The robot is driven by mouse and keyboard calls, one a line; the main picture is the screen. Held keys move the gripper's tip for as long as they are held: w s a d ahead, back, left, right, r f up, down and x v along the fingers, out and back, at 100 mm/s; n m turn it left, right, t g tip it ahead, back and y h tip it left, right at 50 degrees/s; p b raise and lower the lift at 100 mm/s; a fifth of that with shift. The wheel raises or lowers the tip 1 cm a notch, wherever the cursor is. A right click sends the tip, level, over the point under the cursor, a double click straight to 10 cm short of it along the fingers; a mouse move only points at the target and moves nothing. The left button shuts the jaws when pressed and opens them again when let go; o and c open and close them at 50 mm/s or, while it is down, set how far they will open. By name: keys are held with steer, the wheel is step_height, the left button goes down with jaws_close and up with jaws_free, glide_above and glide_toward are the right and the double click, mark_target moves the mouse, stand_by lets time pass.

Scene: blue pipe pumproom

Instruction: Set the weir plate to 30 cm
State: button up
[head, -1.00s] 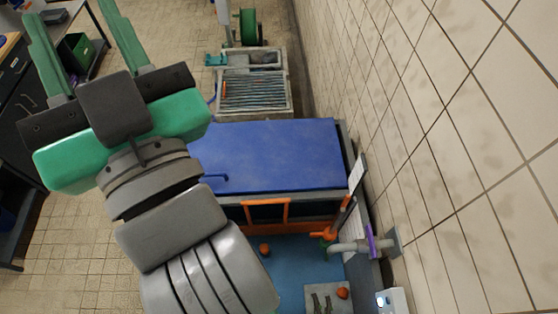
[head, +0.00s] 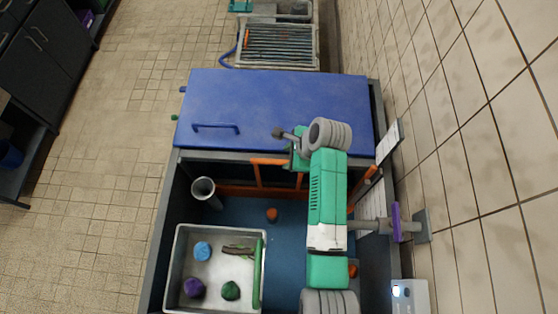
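An orange frame (head: 258,172), which looks like the weir plate, stands upright across the tank just in front of the blue lid. My arm and wrist cover its right part. My gripper (head: 298,160) is over the frame's top edge, beside the lid's front edge. Its fingers are mostly hidden under the wrist, so I cannot tell whether they touch the frame. A white marked strip (head: 371,207), perhaps a scale, shows on the tank's right side; its figures are too small to read.
A grey tray (head: 215,281) with several coloured lumps sits in the tank at lower left, near an upright grey pipe (head: 203,188). A grey pipe with a purple handle (head: 396,222) juts from the tiled wall at right.

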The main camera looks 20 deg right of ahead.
mark_target(277, 161)
steer(key=b+x, duration=0.1)
steer(key=x, duration=0.6)
steer(key=shift+w+a+f, duration=0.1)
steer(key=shift+w+f, duration=0.1)
steer(key=shift+f, duration=0.05)
jaws_close()
